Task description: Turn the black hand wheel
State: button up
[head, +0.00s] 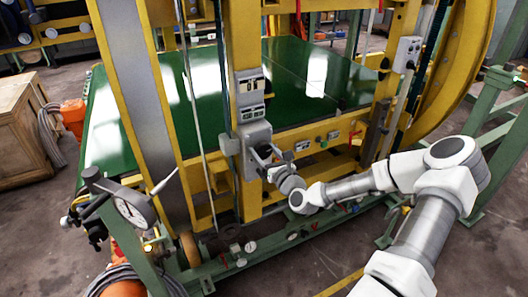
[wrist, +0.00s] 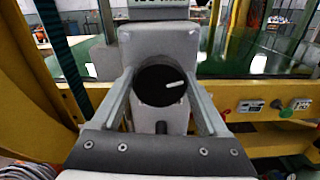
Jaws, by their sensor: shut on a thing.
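The black hand wheel (wrist: 161,86) is a round black knob with a short white mark pointing right and slightly up. It sits on the front of a grey box (head: 255,133), which also shows in the wrist view (wrist: 160,38). My gripper (wrist: 160,78) is shut on the wheel, one finger at its left side and one at its right.
Yellow frame posts (head: 238,45) stand around the green table (head: 180,100). A dial gauge (head: 131,208) is at the lower left. A wooden crate (head: 18,135) stands far left.

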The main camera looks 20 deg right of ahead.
jog(key=o, duration=1.3)
jog(key=shift+c, duration=0.2)
jog(key=shift+s, duration=0.1)
jog(key=s, duration=1.7)
jog(key=shift+d+b, duration=0.3)
jog(key=shift+s, duration=0.1)
